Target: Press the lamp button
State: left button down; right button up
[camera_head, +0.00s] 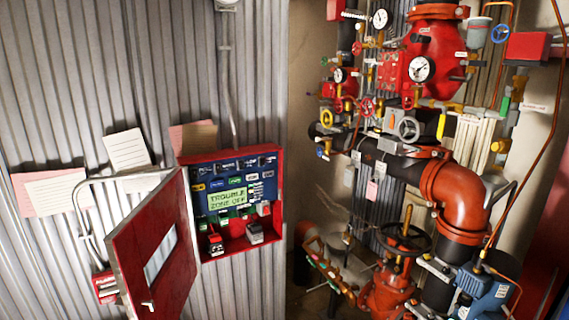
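A red control panel (279,204) hangs on the corrugated metal wall, with its red door (157,250) swung open to the left. Inside is a blue face with a lit green display (226,197) that reads "TROUBLE ZONE OFF". Rows of small labelled blue, white, green and yellow buttons sit around the display. Their labels are too small to read, so I cannot tell which is the lamp button. Red and grey parts (254,233) sit at the bottom of the panel. Neither of my grippers is in view.
Red and black pipework (455,195) with gauges, valves and a dark handwheel (403,238) fills the right side. A small red box (106,287) is on the wall left of the open door. Paper notes (127,149) hang above. The space before the panel face looks clear.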

aim_at(269, 173)
jog(key=i+l, duration=0.25)
jog(key=i, duration=0.15)
jog(key=i+l, duration=0.25)
jog(key=i, duration=0.2)
jog(key=i+l, duration=0.55)
jog(key=i, duration=0.3)
